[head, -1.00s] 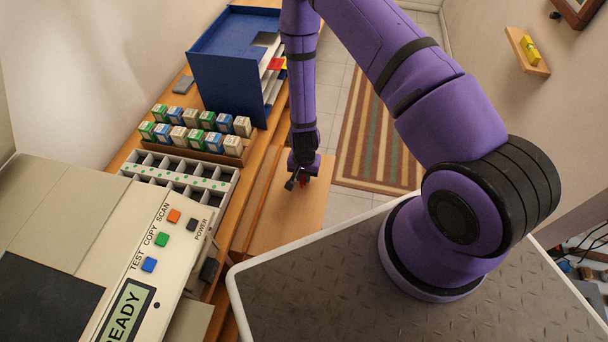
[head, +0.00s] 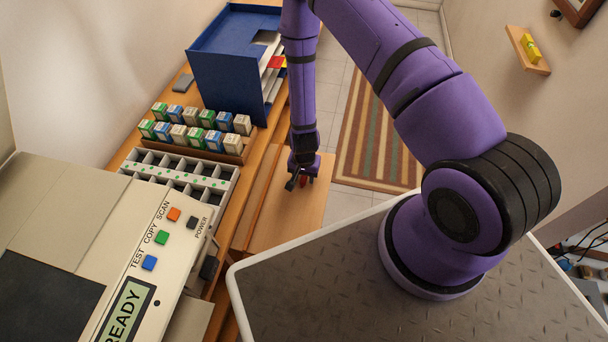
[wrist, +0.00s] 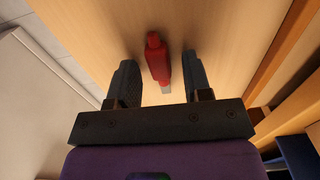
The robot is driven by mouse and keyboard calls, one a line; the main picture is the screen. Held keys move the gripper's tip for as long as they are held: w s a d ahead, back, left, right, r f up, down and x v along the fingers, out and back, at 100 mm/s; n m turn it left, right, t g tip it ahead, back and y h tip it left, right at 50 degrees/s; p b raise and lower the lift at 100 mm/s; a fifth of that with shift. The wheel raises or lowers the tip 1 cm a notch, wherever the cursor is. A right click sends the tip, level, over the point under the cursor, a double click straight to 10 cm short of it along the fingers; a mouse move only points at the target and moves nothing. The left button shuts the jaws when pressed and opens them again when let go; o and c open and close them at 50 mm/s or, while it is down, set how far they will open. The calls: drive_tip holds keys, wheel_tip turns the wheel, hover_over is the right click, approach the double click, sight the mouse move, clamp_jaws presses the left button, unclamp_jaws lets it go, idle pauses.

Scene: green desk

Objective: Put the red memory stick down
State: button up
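The red memory stick (wrist: 157,58) has a grey metal end, which points toward my gripper in the wrist view. It shows as a small red spot in the head view (head: 304,182). It is at the pale wooden board (head: 262,222) beside the desk and seems to rest on it, though the contact is hard to see. My gripper (wrist: 160,78) is open, with one finger on each side of the stick and a visible gap on both sides. In the head view my gripper (head: 302,180) is low over the board and partly hides the stick.
Left of the board are a grey divided tray (head: 225,190), a wooden rack (head: 232,157) of several coloured blocks and a blue file holder (head: 225,88). A large beige machine (head: 60,200) fills the lower left. The board's near part is clear.

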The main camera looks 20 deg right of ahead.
drive_tip(key=shift+r, duration=0.1)
wheel_tip(320, 180, up, 13)
idle(0.7)
wheel_tip(320, 180, up, 31)
drive_tip(key=n+t+y, duration=0.1)
drive_tip(key=n+t, duration=0.2)
drive_tip(key=n, duration=0.1)
hover_over(304, 177)
drive_tip(key=d, duration=0.2)
drive_tip(key=s+d+r+n+t, duration=0.1)
drive_tip(key=s+d+r, duration=0.1)
drive_tip(key=s+r, duration=0.7)
drive_tip(key=s+d+r+n+t+h, duration=0.1)
drive_tip(key=s+d+r+n, duration=0.1)
drive_tip(key=s+r, duration=0.8)
drive_tip(key=shift+s+d, duration=0.7)
drive_tip(key=shift+d, duration=0.05)
drive_tip(key=shift+r, duration=0.1)
